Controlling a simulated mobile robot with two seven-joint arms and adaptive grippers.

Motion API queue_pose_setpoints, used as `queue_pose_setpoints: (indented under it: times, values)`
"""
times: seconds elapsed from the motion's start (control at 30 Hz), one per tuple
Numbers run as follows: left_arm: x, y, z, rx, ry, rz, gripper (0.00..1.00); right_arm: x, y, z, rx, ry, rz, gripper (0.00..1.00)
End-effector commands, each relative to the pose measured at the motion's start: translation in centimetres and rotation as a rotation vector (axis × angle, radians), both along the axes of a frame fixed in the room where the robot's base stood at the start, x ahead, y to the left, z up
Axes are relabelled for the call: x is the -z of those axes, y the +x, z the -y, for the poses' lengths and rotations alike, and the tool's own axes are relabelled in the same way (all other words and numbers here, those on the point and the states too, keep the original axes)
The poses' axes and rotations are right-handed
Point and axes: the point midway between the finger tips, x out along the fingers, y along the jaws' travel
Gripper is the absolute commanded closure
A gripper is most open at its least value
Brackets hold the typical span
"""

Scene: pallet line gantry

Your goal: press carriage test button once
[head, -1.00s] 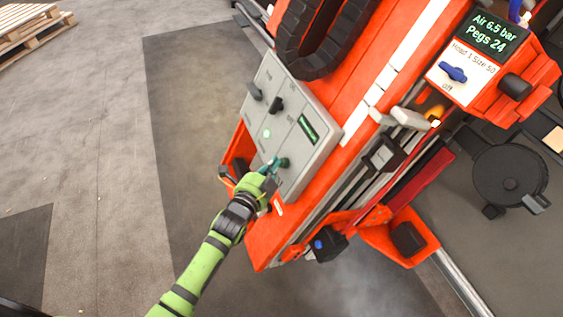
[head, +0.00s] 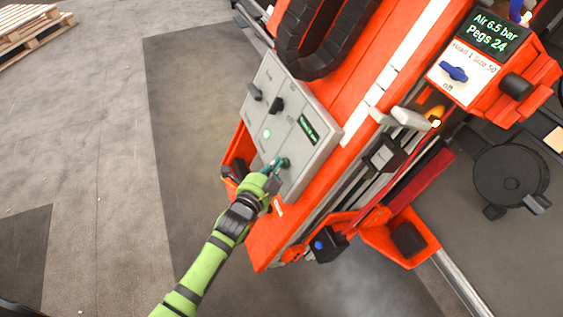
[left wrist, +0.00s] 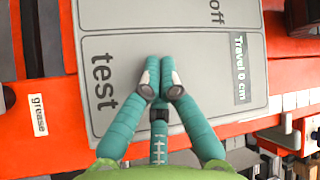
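The grey control panel (head: 290,125) is on the side of the orange carriage (head: 365,85). In the left wrist view, its "test" label (left wrist: 103,80) lies just left of my left fingertips (left wrist: 161,78). The teal fingers are together, with nothing seen between them, at the panel face. In the head view, my left gripper (head: 274,167) reaches the panel's lower part beside a dark green round button (head: 285,162). In the wrist view the fingertips hide the button's place. I cannot tell whether they touch or press it. My right gripper is not in view.
The panel also has two black knobs (head: 276,105), a pale round light (head: 267,133) and a small display (left wrist: 239,68) reading "Travel 0 cm". A black cable chain (head: 325,40) hangs above. A blue-handled switch box (head: 462,72) stands upper right.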

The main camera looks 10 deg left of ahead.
Motion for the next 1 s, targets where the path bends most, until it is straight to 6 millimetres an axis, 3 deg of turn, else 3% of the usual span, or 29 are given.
queue_pose_setpoints:
  times: [0.3,0.73,1.0]
  values:
    - [-0.9,-0.8,-1.1,0.000,0.000,-0.002,1.00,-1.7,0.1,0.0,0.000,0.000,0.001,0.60]
    - [-1.0,-1.0,-1.4,0.000,0.001,-0.001,1.00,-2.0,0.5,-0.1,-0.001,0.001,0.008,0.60]
    - [-2.3,-2.1,-3.1,0.001,0.003,-0.001,1.00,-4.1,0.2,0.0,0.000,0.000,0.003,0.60]
